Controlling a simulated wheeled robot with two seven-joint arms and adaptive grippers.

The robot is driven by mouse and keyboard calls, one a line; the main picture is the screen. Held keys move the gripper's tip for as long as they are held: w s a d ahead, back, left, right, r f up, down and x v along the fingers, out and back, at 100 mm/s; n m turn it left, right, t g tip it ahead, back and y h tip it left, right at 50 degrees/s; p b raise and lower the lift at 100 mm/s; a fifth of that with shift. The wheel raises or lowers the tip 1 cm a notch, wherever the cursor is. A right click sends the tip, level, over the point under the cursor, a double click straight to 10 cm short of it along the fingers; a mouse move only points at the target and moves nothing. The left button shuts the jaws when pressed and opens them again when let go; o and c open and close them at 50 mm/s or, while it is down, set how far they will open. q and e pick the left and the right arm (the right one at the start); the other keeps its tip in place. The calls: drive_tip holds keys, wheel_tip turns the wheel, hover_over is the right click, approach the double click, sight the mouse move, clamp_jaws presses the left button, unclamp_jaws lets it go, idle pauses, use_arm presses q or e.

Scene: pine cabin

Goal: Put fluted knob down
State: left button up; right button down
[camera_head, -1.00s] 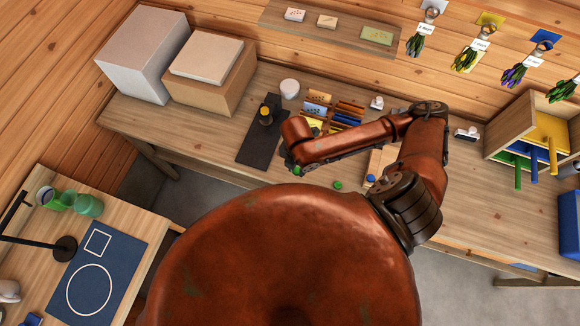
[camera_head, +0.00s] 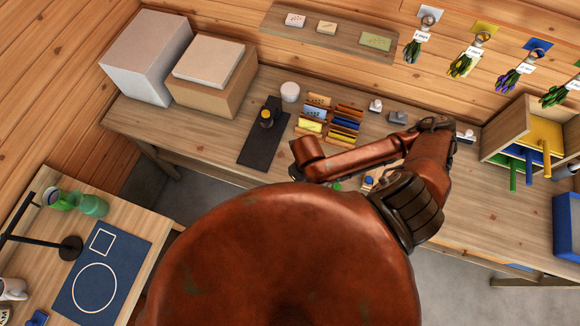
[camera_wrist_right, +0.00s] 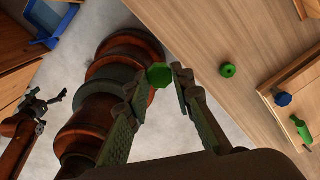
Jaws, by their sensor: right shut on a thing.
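A green fluted knob (camera_wrist_right: 160,75) is between the fingertips of my right gripper (camera_wrist_right: 159,82) in the right wrist view. The gripper is shut on it. In that view the knob shows against the grey floor and my own arm, beside the bench edge. In the head view my right forearm hides most of this gripper, and I cannot make out the held knob. My left gripper (camera_wrist_right: 44,102) shows small at the left of the right wrist view, its fingers apart and nothing seen between them.
On the bench (camera_wrist_right: 200,35) lies another green knob (camera_wrist_right: 228,71). A blue knob (camera_wrist_right: 283,99) and a green piece (camera_wrist_right: 301,129) are by a wooden tray. A dark mat (camera_head: 262,145) and a card rack (camera_head: 310,126) stand behind my forearm.

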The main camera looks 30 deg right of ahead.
drive_tip(key=w+f+b, duration=0.2)
drive_tip(key=w+b, duration=0.1)
drive_tip(key=w+f+b, duration=0.2)
drive_tip(key=w+b, duration=0.1)
drive_tip(key=b, duration=0.1)
drive_tip(key=w+d+f+b, duration=0.1)
drive_tip(key=w+f+b, duration=0.2)
drive_tip(key=b, duration=0.1)
drive_tip(key=shift+w, duration=0.25)
drive_tip(key=shift+w+f, duration=0.55)
drive_tip(key=shift+f, duration=0.15)
drive_tip(key=shift+d+f, duration=0.1)
drive_tip(key=shift+f, duration=1.45)
drive_tip(key=shift+f, duration=0.15)
drive_tip(key=c, duration=1.7)
unclamp_jaws()
